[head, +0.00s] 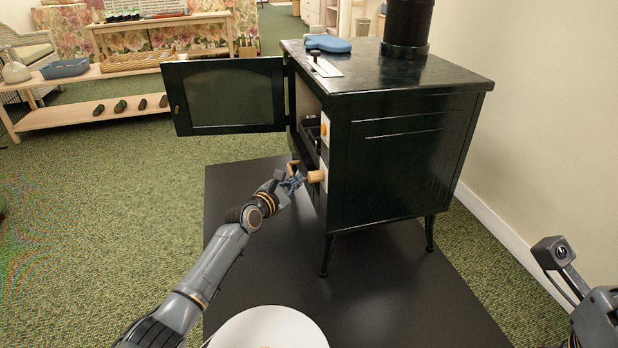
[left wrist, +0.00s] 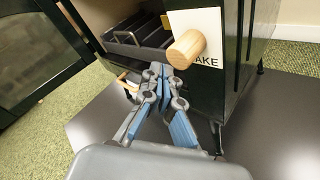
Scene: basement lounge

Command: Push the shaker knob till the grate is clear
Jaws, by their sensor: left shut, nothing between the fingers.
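The pale wooden shaker knob (head: 316,176) sticks out of the front of the black stove (head: 400,160). In the left wrist view the knob (left wrist: 187,48) stands before a white label whose visible letters read "AKE". My left gripper (head: 295,183) is shut and empty, with its fingertips (left wrist: 158,70) just left of and below the knob in that view. I cannot tell whether they touch it. Inside the open stove, dark slatted bars, apparently the grate (left wrist: 140,38), show partly; their state is unclear.
The stove door (head: 230,95) stands open to the left. A wooden handle (left wrist: 127,82) lies low left of the knob. An orange knob (head: 324,129) sits above. A blue cloth-like item (head: 328,43) lies on top.

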